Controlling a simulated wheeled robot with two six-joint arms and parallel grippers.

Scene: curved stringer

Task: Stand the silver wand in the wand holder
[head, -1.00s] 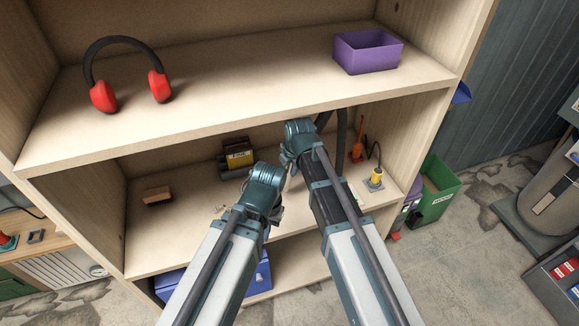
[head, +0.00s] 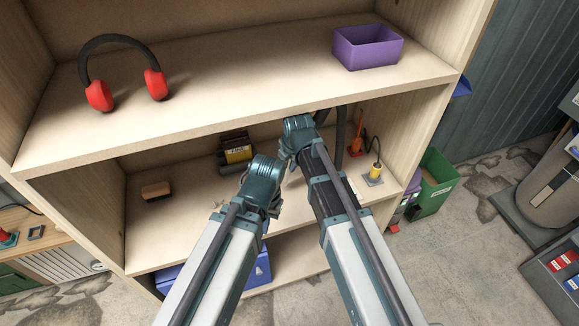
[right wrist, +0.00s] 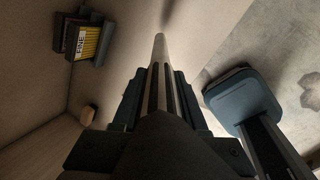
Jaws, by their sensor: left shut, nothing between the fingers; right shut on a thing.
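In the right wrist view my right gripper (right wrist: 160,100) is shut on a pale, slim rod, the silver wand (right wrist: 160,48), which points away from the camera. In the head view my right gripper (head: 288,165) is at the front of the middle shelf, under the top board; its fingers and the wand are mostly hidden by my own arm. My left gripper (head: 274,208) is lower and to the left, with its fingers mostly hidden; it is shut and empty. I cannot clearly identify the wand holder in either view.
The middle shelf (head: 170,230) holds a yellow-and-black box (head: 237,154), a brown block (head: 156,190), an orange tool (head: 357,142) and a yellow item with a cable (head: 375,171). Red earmuffs (head: 98,95) and a purple bin (head: 367,52) sit on the upper shelf. A green crate (head: 433,190) stands right.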

